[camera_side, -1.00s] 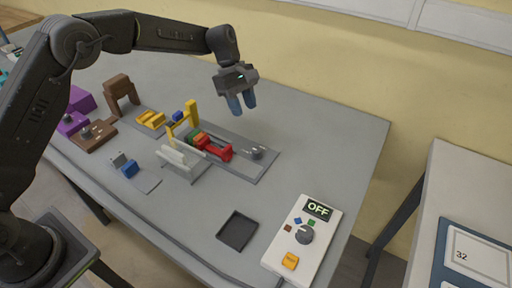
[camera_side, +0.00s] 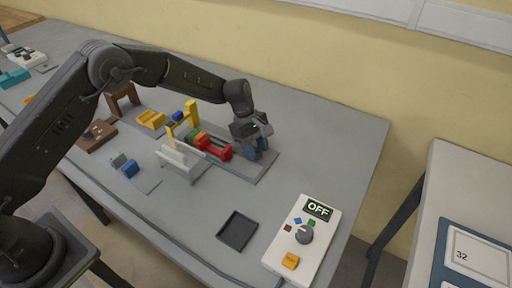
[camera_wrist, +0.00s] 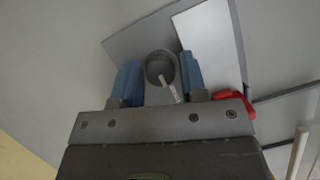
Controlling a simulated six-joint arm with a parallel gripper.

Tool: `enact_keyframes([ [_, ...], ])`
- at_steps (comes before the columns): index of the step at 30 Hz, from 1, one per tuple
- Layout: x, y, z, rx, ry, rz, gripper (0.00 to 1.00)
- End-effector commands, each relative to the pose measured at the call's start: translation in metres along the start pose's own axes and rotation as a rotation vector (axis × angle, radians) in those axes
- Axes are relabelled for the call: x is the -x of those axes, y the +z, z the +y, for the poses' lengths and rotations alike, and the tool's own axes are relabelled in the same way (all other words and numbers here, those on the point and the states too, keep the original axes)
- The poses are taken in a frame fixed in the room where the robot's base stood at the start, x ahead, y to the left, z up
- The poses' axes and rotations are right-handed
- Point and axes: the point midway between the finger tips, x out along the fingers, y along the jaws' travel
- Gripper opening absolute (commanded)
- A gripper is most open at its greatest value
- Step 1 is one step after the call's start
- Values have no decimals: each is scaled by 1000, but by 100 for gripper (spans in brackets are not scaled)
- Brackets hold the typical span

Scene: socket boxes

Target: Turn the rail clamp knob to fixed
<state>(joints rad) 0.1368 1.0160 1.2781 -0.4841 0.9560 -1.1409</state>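The rail clamp knob (camera_wrist: 157,66) is a round grey knob with a white pointer mark, seen in the wrist view on the grey base plate. In the side view my gripper hides it at the right end of the rail base (camera_side: 262,172). My gripper (camera_side: 256,152) is lowered over that end. In the wrist view its two blue fingers (camera_wrist: 158,72) stand apart on either side of the knob, with narrow gaps; contact cannot be made out. The pointer mark slants toward the gripper's body. A red block (camera_side: 222,151) sits on the rail just left of the gripper.
A yellow upright frame (camera_side: 190,113) and a pale upright panel (camera_side: 178,163) stand left of the rail. A white box (camera_side: 278,255) with a grey dial and an "OFF" display stands at the front right. A dark tray (camera_side: 237,231) lies nearby, with clear table around it.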

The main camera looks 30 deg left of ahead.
Motion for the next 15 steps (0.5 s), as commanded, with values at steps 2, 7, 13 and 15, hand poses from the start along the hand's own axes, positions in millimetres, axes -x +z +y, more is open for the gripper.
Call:
enact_keyframes([
  [2, 0, 0, 0, 0, 0, 0, 39],
  [7, 0, 0, 0, 0, 0, 0, 33],
  [13, 0, 0, 0, 0, 0, 0, 14],
  [15, 0, 0, 0, 0, 0, 0, 7],
])
